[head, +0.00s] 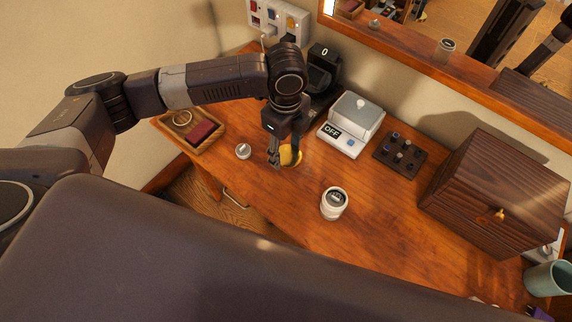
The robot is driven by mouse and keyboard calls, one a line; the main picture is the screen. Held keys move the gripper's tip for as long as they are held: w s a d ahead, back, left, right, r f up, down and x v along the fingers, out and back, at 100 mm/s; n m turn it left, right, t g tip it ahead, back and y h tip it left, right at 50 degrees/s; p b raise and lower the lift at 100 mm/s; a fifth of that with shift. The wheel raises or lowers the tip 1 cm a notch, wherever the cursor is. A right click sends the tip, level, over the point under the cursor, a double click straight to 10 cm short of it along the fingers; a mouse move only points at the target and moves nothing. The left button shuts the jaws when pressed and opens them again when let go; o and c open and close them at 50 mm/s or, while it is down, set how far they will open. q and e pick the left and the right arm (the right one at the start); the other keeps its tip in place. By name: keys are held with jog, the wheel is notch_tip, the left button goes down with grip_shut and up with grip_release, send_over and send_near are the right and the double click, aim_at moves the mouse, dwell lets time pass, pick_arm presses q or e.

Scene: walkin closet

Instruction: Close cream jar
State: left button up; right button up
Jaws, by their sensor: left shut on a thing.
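A small white jar (334,204) with a dark-marked round top stands upright on the wooden table, in the middle of the head view. I cannot tell whether that top is a lid or the open mouth. My left gripper (276,160) points down over the table, behind and to the left of the jar and apart from it. My right gripper is not in view.
A wooden tray (212,144) with a ring and a red piece is at the left. A white box marked OFF (344,143), a dark holder (387,164) and a large wooden box (475,213) stand at the back and right. The table around the jar is clear.

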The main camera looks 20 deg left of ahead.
aim_at(286, 154)
pick_arm(q)
notch_tip(286, 154, up, 7)
jog(key=shift+b, duration=0.35)
jog(key=n, duration=0.1)
jog(key=s+r+n, duration=0.1)
jog(key=n, duration=0.1)
jog(key=shift+a, duration=0.35)
jog(key=s+a+r+n, duration=0.2)
jog(key=s+n, duration=0.1)
jog(key=n, duration=0.6)
jog(key=s+a+r+n+b, duration=0.1)
jog(key=s+n, duration=0.3)
jog(key=n, duration=0.6)
jog(key=shift+s+a+r, duration=0.2)
jog(key=shift+a+r, duration=0.5)
jog(key=shift+r, duration=0.15)
